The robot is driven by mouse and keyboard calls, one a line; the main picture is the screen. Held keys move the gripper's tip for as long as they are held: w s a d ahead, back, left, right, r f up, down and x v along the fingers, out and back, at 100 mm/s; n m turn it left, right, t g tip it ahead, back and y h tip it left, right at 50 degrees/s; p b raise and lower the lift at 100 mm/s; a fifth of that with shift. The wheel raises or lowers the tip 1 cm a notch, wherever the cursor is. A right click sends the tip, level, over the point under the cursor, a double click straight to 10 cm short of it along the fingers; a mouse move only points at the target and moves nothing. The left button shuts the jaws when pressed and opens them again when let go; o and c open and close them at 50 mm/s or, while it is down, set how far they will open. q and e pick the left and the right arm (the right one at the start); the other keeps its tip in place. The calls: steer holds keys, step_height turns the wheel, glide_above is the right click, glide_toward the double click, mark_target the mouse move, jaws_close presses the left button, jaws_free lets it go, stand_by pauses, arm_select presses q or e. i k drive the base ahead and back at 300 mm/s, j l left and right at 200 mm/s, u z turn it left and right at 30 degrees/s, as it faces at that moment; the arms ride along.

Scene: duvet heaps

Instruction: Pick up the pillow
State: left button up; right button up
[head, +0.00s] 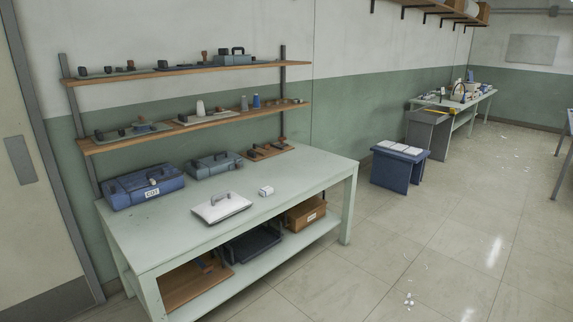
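I cannot make out a pillow or a duvet heap in the head view. Neither of my grippers is in the picture. Neither looks like a pillow. On the floor further back, a blue stool-like bench (392,174) has several flat white pieces (400,148) on top, too small to identify.
A blue case (144,187) and a grey-blue case (214,164) stand at the workbench's back. Two wall shelves (190,70) above hold small tools. A cardboard box (306,214) sits on the lower shelf. A door (35,180) is at left. Tiled floor (440,240) at right is mostly clear.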

mark_target(223, 205)
steer(key=i+l+z, duration=0.15)
steer(key=i+z, duration=0.2)
steer(key=i, duration=0.75)
steer(key=i+j+z, duration=0.1)
steer(key=i+z, duration=0.25)
steer(key=i, duration=0.7)
steer(key=i+u, duration=0.3)
steer(key=i, duration=0.2)
steer(key=i+l+u, duration=0.25)
steer(key=i, duration=0.25)
steer(key=i+l+u, duration=0.3)
steer(key=i, duration=0.2)
